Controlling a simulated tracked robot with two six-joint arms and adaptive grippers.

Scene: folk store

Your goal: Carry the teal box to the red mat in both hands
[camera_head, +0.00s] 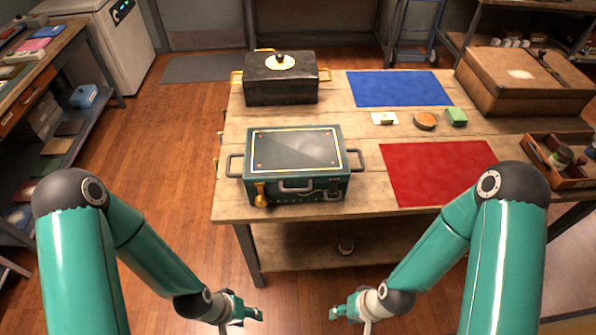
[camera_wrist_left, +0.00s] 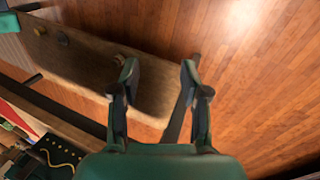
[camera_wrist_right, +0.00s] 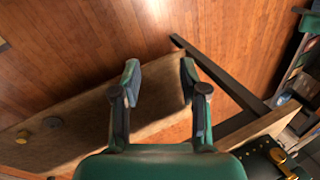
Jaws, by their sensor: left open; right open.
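The teal box (camera_head: 294,168) stands upright near the front left of the wooden table (camera_head: 360,112). It has a dark grey lid with a yellow line, a grey handle on its left end and another on its right end. The red mat (camera_head: 437,172) lies flat and empty to the right of the box, apart from it. My left gripper (camera_head: 258,314) is open and empty, low in front of the table; its fingers show in the left wrist view (camera_wrist_left: 158,82). My right gripper (camera_head: 334,313) is open and empty, also low in front; its fingers show in the right wrist view (camera_wrist_right: 160,82).
A black box (camera_head: 281,86) with brass handles stands behind the teal box. A blue mat (camera_head: 398,88) lies at the back. A brown case (camera_head: 520,85) and a wooden tray (camera_head: 560,178) are at the right.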

